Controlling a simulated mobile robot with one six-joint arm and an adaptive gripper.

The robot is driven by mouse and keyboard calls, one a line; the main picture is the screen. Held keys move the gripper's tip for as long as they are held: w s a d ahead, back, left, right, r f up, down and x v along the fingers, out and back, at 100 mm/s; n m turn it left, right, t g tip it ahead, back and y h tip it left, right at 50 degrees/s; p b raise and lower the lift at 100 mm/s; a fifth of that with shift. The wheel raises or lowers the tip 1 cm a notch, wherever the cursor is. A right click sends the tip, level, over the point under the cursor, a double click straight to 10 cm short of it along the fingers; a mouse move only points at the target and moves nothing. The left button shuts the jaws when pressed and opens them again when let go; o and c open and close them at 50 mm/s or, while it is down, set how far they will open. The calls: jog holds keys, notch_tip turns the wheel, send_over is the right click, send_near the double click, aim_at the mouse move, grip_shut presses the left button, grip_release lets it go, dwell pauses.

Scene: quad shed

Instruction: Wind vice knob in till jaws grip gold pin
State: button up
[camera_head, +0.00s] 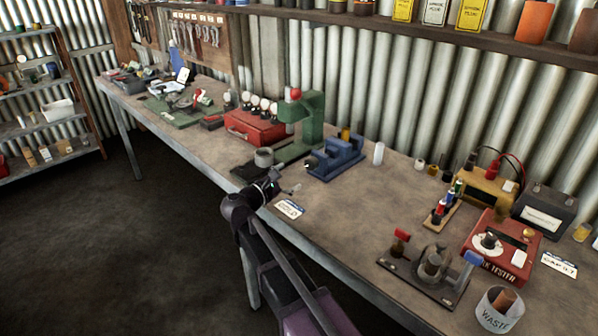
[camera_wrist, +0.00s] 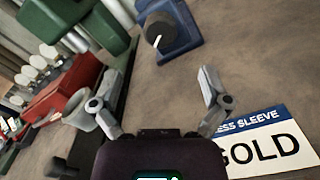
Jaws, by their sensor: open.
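The blue vice (camera_head: 338,158) stands on the workbench, right of the green press. In the wrist view its blue body (camera_wrist: 180,22) is at the top. Its dark round knob (camera_wrist: 158,32) with a white pointer mark faces my gripper there. A small gold pin (camera_head: 346,134) shows at the vice's top in the head view; I cannot tell how the jaws sit around it. My gripper (camera_wrist: 158,80) is open and empty, its fingers apart. In the head view my gripper (camera_head: 287,189) is over the bench's front edge, short of the vice and apart from the knob.
A card reading GOLD (camera_wrist: 265,145) lies on the bench near my right finger. The green press (camera_head: 305,115) and a red box (camera_head: 252,128) stand left of the vice. A white cylinder (camera_head: 379,153) stands to its right. Bare bench lies front right of the vice.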

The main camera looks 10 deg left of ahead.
jog(key=shift+v, duration=1.65)
jog(key=shift+s, duration=0.15)
